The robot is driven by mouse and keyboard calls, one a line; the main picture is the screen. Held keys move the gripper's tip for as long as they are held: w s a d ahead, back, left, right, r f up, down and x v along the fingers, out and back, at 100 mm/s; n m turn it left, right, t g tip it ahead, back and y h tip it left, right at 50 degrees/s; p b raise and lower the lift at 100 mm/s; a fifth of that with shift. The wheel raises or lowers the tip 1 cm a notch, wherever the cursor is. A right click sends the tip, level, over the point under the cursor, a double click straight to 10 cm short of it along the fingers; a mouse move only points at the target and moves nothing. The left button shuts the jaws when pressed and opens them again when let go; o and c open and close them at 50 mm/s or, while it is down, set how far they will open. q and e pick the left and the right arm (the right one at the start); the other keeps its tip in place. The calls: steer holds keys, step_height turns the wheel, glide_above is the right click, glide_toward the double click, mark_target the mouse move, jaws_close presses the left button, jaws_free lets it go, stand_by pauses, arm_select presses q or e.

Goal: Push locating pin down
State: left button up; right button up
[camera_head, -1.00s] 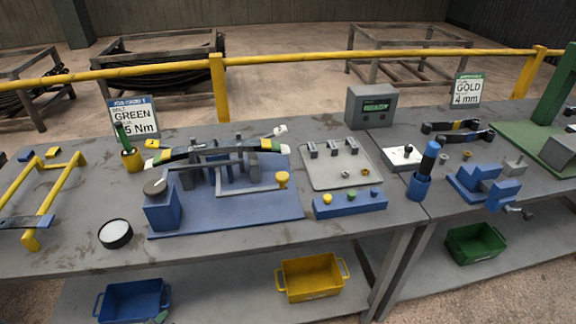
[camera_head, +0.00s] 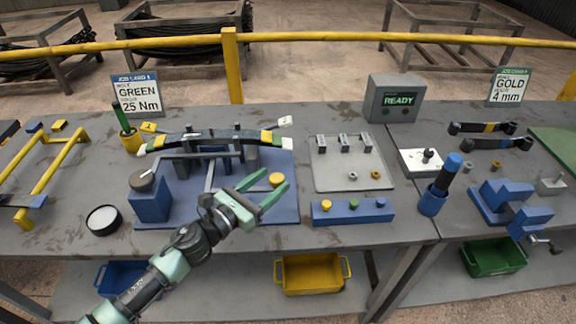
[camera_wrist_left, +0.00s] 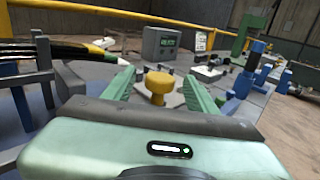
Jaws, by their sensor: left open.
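The locating pin, seen as a yellow knob (camera_head: 277,180), stands at the right end of the blue fixture plate (camera_head: 285,160). My left gripper (camera_head: 274,178) is open, its two green fingers pointing towards the knob at the plate's right side. In the left wrist view the yellow knob (camera_wrist_left: 158,80) shows between the open fingers (camera_wrist_left: 160,76), with a visible gap on each side and a wider yellow flange beneath. A banded leaf spring (camera_head: 205,138) lies across the fixture's grey uprights. My right gripper is not in view.
A blue button box (camera_head: 352,211) sits right of the fixture, below a grey plate with clamps (camera_head: 350,180). A grey display box (camera_head: 392,98) reads READY. A blue block with a round dial (camera_head: 150,200) stands at the plate's left. A yellow bin (camera_head: 311,274) is below.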

arm_select(q)
steer(key=shift+w+d+r, duration=0.25)
steer(key=shift+w+d, duration=0.25)
steer(key=x, duration=0.3)
steer(key=shift+f+p, duration=0.25)
steer(key=shift+p, duration=0.05)
steer(key=shift+w+d, duration=0.4)
steer(key=shift+d, duration=0.05)
jaws_close()
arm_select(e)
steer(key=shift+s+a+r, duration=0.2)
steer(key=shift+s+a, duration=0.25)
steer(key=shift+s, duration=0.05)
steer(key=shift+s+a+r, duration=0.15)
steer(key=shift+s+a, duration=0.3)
arm_select(q)
steer(key=shift+f, duration=0.1)
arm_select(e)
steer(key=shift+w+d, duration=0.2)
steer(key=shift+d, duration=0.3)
